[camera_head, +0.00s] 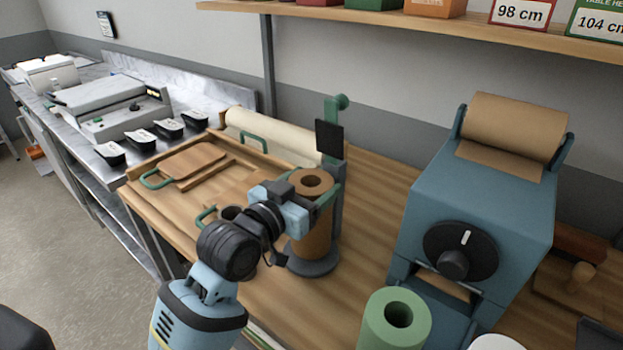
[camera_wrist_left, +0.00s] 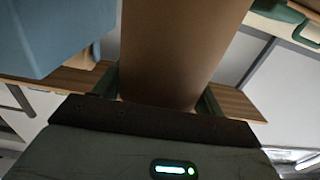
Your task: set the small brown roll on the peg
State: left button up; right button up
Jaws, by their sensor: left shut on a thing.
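The small brown roll (camera_head: 309,233) stands upright above the round grey base (camera_head: 318,268) of a stand with a green post (camera_head: 334,110). My left gripper (camera_head: 312,198) is shut on the roll near its top. In the left wrist view the roll (camera_wrist_left: 178,50) fills the space between the two green fingers of the gripper (camera_wrist_left: 160,92). The roll's open core shows from above. The peg is hidden, and I cannot tell whether the roll's lower end touches the base. My right gripper is out of view.
A blue dispenser (camera_head: 480,205) with a wide brown roll (camera_head: 515,125) stands at the right. A green roll (camera_head: 394,322) stands in front. Wooden trays with green handles (camera_head: 158,180) and a cream roll (camera_head: 270,135) lie at the left. Bare tabletop lies between stand and dispenser.

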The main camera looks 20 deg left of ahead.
pick_arm(q)
jog(key=shift+f, duration=0.7)
jog(key=o, duration=1.6)
jog(key=shift+o, duration=1.1)
jog(key=shift+f, duration=0.1)
jog(key=shift+f, duration=0.1)
